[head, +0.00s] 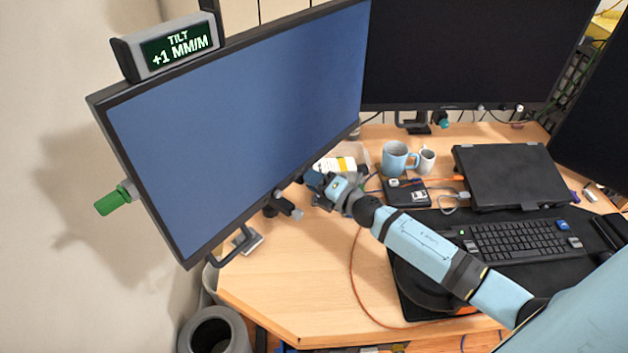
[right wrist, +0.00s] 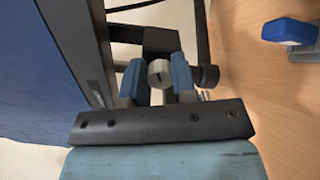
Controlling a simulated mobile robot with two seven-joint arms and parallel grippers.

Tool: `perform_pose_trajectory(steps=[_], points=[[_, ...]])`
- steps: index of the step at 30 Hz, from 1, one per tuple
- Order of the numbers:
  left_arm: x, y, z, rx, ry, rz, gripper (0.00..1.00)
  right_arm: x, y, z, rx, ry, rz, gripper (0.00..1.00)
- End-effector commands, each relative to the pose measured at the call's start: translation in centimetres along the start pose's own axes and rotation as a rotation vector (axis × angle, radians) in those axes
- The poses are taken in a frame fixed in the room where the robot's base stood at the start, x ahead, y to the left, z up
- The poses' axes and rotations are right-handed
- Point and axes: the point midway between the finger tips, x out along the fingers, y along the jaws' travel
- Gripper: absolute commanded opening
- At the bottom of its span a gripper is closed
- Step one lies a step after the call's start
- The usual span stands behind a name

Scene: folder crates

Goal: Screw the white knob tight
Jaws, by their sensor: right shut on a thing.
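The large monitor (head: 240,110) stands tilted at the left of the desk, with a small display (head: 178,45) on top reading "TILT +1 MM/M". My right gripper (head: 308,180) is at the monitor's lower right edge. In the right wrist view, my right gripper (right wrist: 158,82) has its two blue fingers on either side of the pale, round, slotted white knob (right wrist: 159,73) and is shut on it. The knob's far side is hidden, and I cannot make it out in the head view. My left gripper is not in view.
A green handle (head: 113,201) sticks out from the monitor's left edge. A black bracket (head: 280,206) is below the monitor. Mugs (head: 395,158), a black box (head: 407,193), a closed laptop (head: 510,175) and a keyboard (head: 520,242) occupy the desk. The front left desktop (head: 300,280) is clear.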

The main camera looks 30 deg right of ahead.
Motion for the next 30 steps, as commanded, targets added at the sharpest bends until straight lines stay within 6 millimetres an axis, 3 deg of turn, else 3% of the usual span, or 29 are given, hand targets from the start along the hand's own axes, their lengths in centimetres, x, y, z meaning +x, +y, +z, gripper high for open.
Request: perform_pose_trajectory(steps=[2,3,6,17,20,30], points=[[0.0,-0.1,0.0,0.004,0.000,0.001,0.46,0.0,0.0,0.0,0.002,0.000,0.000,0.02],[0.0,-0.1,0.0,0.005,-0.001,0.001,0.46,0.0,0.0,0.0,0.002,0.000,0.000,0.28],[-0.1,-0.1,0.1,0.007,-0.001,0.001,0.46,0.0,0.0,0.0,0.001,0.000,0.000,0.51],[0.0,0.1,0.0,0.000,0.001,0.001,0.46,-0.5,-0.1,0.0,0.000,0.000,-0.001,0.51],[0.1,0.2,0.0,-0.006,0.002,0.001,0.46,-1.7,-0.2,-0.1,0.001,0.000,-0.002,0.51],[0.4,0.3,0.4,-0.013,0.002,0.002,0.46,-9.1,-0.2,-0.1,0.002,0.000,-0.003,0.51]])
